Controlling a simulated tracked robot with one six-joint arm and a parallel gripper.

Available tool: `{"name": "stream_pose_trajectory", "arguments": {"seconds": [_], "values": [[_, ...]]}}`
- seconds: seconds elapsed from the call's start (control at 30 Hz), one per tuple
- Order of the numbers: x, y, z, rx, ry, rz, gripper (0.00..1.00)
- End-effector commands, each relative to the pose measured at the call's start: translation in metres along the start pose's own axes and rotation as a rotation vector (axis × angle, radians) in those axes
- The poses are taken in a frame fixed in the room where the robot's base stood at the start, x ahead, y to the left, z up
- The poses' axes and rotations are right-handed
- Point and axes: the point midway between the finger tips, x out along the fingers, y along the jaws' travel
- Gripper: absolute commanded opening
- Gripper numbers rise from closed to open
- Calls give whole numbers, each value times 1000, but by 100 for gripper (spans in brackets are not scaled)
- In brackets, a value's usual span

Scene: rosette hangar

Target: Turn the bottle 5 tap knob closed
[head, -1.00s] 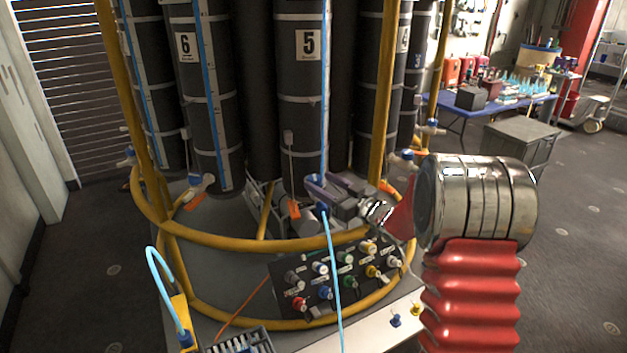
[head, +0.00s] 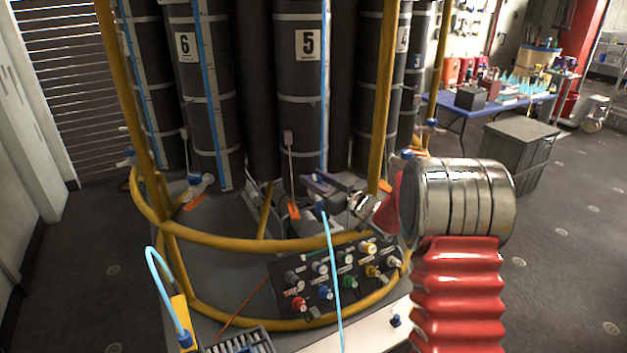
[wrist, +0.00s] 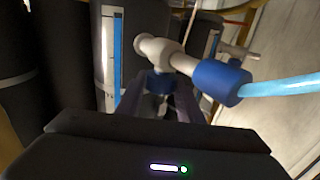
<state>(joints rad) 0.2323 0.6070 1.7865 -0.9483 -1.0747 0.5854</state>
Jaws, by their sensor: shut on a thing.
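Bottle 5 (head: 301,110) is a tall dark cylinder with a white number label, in the middle of the head view. My gripper (head: 312,184) is at its lower front, by the tap. In the wrist view, my gripper (wrist: 160,98) is shut on the blue tap knob (wrist: 162,80), which is partly hidden between the fingers. The pale tap body (wrist: 166,54) runs across above the fingers. Its blue end fitting (wrist: 221,82) holds a light blue tube (wrist: 285,85). In the head view this tube (head: 333,265) hangs down; the knob is too small to make out there.
A yellow ring rail (head: 240,243) passes in front of the bottles. Below it is a black panel of coloured knobs (head: 335,279). Bottle 6 (head: 205,110) stands to the left. A blue table (head: 465,116) and a grey bin (head: 520,150) stand behind at right.

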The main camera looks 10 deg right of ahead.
Motion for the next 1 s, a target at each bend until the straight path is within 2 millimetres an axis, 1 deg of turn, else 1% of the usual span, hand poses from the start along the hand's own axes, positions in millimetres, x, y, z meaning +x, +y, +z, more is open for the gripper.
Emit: {"name": "stream_pose_trajectory", "arguments": {"seconds": [0.03, 0.2, 0.23, 0.33, 0.67, 1.0], "values": [[0, 0, 0, 0, 0, -1, 24], [0, -1, 0, 0, 0, -1, 12], [3, -6, 0, 0, 0, -3, 11], [1, -2, 0, 0, 0, -1, 11], [0, -2, 1, 1, -1, 41, 11], [0, -3, 1, 1, -2, 169, 11]]}}
